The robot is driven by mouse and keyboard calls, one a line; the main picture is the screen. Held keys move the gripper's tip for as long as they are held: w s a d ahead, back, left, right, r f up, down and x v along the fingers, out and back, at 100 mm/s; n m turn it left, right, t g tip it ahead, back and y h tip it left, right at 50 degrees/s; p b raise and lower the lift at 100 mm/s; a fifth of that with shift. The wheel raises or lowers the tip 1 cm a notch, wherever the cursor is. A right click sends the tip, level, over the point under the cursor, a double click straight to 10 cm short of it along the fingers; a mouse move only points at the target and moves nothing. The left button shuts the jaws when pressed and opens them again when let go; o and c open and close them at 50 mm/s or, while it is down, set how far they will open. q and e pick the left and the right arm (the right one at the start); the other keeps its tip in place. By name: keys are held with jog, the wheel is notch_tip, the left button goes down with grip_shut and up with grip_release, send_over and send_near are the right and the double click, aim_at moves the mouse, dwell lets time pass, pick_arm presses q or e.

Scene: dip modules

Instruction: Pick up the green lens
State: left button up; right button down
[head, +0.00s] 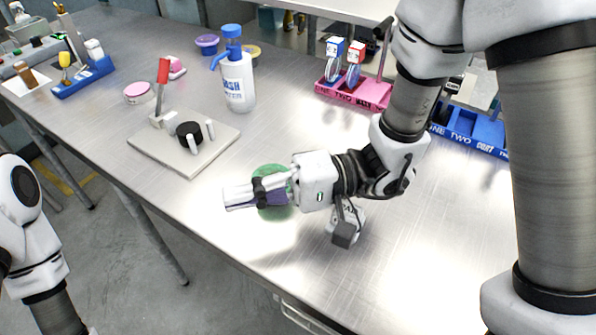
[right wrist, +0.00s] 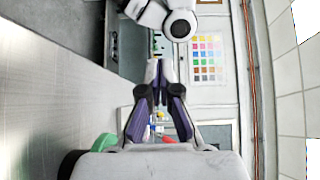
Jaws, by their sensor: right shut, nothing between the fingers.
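The green lens (head: 276,213) is a round green disc near the front edge of the steel table. My right gripper (head: 232,198) crosses over it in the head view and hides its middle; green shows on both sides of the fingers. In the right wrist view, part of the green lens (right wrist: 97,139) shows at the lower left, beside the gripper and outside its fingers. The right gripper (right wrist: 158,68) is shut with nothing between its fingertips. Whether it touches the lens I cannot tell. Only part of my left arm shows at the left edge; its gripper is not in view.
A plate with a red-handled lever and black knob (head: 188,131) and a white bottle with blue cap (head: 237,83) stand beyond the gripper. A pink holder (head: 352,92) and a blue holder (head: 470,127) stand at the back right. The front right table is mostly clear.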

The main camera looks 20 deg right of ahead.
jog(key=w+d+p, duration=0.4)
jog(key=w+d, duration=0.6)
jog(key=d, duration=0.2)
notch_tip(320, 180, down, 4)
jog(key=shift+d+f, duration=0.15)
jog(key=shift+f, duration=0.4)
jog(key=shift+s+a+r+p, duration=0.1)
jog(key=shift+s+a+p, duration=0.05)
jog(key=shift+a+p, duration=0.2)
jog(key=shift+s, duration=0.2)
